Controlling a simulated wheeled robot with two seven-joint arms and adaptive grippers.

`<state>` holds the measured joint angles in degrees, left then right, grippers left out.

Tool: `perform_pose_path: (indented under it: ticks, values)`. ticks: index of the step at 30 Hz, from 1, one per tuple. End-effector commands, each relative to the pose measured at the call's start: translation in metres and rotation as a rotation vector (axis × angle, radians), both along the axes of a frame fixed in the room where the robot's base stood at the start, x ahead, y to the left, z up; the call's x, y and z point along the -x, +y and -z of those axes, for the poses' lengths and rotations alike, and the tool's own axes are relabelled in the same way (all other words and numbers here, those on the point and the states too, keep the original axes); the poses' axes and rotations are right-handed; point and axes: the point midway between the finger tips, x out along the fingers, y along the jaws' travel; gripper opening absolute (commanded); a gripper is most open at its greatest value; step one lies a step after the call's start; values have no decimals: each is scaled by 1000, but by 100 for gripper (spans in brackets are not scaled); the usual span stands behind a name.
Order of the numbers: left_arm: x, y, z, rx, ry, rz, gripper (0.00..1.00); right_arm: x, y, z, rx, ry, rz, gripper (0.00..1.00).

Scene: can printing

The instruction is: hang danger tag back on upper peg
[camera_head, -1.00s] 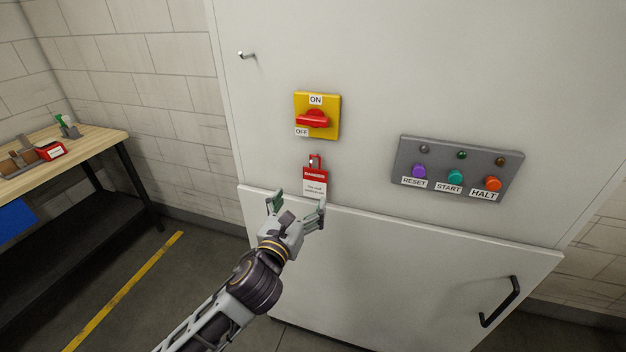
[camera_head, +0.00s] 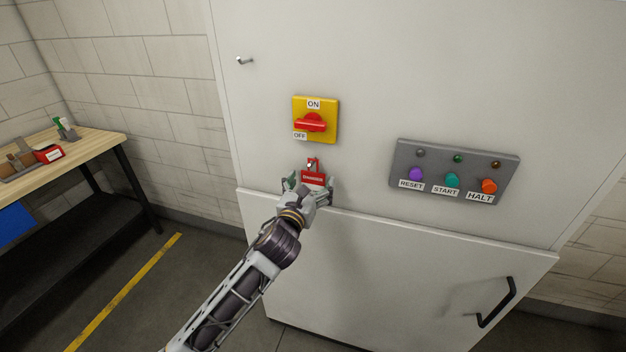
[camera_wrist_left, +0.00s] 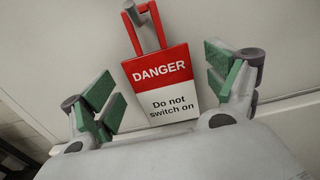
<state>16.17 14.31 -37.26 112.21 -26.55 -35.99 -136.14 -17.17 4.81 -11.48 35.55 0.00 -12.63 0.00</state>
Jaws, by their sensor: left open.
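The red and white danger tag (camera_head: 313,178) hangs below the yellow switch, with a red hasp (camera_head: 312,163) at its top. The green pads (camera_wrist_left: 165,88) stand apart from the tag's edges in the wrist view. The upper peg (camera_head: 244,60) is a small metal hook at the cabinet's upper left, with nothing on it. My right gripper is not in view.
The yellow switch (camera_head: 315,120) has a red handle above the tag. A grey button panel (camera_head: 453,172) is to the right. The cabinet's lower part (camera_head: 400,270) projects below the tag. A workbench (camera_head: 95,150) stands at the left.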

Motion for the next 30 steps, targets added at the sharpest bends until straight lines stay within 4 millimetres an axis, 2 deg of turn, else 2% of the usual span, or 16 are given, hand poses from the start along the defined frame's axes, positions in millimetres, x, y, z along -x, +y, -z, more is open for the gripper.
perform_pose_path:
  ticks: [7,19,30]
  values:
    - [-14,-5,-1,1,-1,1,88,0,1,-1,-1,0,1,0]
    - [-17,-6,0,0,0,1,88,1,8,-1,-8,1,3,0]
    - [-17,-6,0,0,0,1,41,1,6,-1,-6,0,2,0]
